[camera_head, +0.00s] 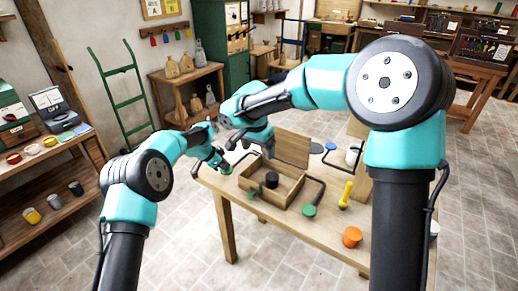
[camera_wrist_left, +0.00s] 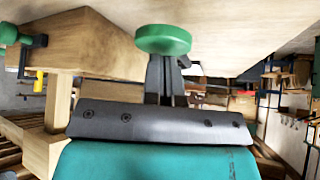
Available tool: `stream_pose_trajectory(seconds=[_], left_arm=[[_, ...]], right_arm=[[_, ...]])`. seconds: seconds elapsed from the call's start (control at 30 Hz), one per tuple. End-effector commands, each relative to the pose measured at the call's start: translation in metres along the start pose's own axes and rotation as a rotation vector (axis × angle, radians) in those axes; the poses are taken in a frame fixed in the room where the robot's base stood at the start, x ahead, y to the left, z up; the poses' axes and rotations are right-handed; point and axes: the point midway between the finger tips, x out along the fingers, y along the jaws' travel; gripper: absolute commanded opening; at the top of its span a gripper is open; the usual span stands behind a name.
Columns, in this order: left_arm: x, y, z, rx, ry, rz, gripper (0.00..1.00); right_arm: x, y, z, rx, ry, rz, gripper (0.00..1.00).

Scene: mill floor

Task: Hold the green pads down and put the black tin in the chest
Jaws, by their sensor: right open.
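The open wooden chest (camera_head: 292,197) stands on the table with its lid (camera_head: 292,149) raised. The black tin (camera_head: 271,180) sits inside it. One round green pad (camera_head: 227,169) is at the chest's left. Another green pad (camera_head: 309,210) is at its front right, on a bent black arm, with nothing on it. My left gripper (camera_head: 221,161) is at the left pad. In the left wrist view its fingers (camera_wrist_left: 165,80) look close together against that green pad (camera_wrist_left: 163,40). My right gripper (camera_head: 250,148) is open above the chest's back left, apart from the tin.
A yellow-handled tool (camera_head: 345,195), an orange knob-like object (camera_head: 352,237), a blue disc (camera_head: 331,147) and a white cup (camera_head: 352,155) are on the table's right part. A side shelf (camera_head: 62,215) stands at left. The table front is clear.

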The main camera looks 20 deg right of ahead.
Motion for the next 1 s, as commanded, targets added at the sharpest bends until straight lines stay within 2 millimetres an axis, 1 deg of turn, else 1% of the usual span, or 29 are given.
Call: stream_pose_trajectory(seconds=[0.17,0.8,1.0], left_arm=[[-0.003,0.000,-0.002,0.000,0.000,-0.001,0.00],[-0.049,0.000,-0.038,0.001,0.001,-0.001,0.00],[-0.056,0.000,-0.043,0.000,0.000,0.000,0.00]], right_arm=[[0.000,0.000,0.000,0.000,0.000,0.000,0.83],[0.000,0.000,0.000,0.000,0.000,0.000,0.83],[0.000,0.000,0.000,0.000,0.000,0.000,0.83]])
